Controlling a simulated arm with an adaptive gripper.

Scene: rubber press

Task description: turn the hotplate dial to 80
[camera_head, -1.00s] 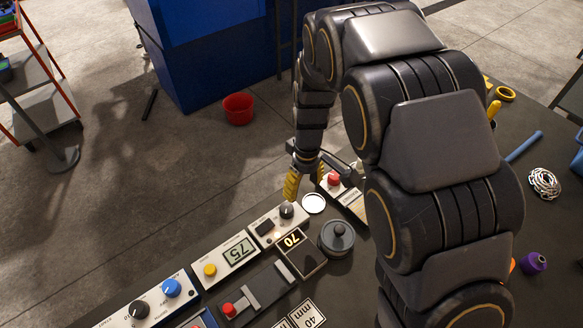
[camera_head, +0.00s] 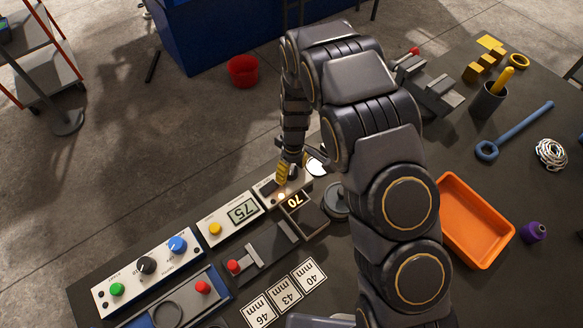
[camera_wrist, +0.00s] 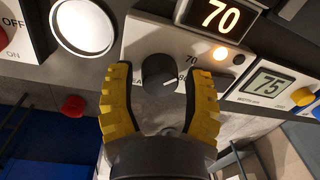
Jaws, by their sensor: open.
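The hotplate dial (camera_wrist: 158,72) is a dark round knob on a light panel in the wrist view. Printed numbers 70 and 80 show beside it; a pale mark on the knob faces roughly the 80 side. My gripper (camera_wrist: 161,80) is open, its yellow fingers on either side of the dial; I cannot tell whether they touch it. In the head view my gripper (camera_head: 284,172) is over the dial's panel and largely hides the dial. A display (camera_wrist: 220,16) reads 70, and an amber light (camera_wrist: 220,54) glows near it; the display also shows in the head view (camera_head: 295,200).
A white round plate (camera_wrist: 84,27) lies beside the dial panel. A neighbouring unit reads 75 (camera_head: 243,211) and has a yellow button (camera_head: 215,229). A dark lidded pot (camera_head: 336,200) stands close to the arm. An orange tray (camera_head: 448,228) is at the right.

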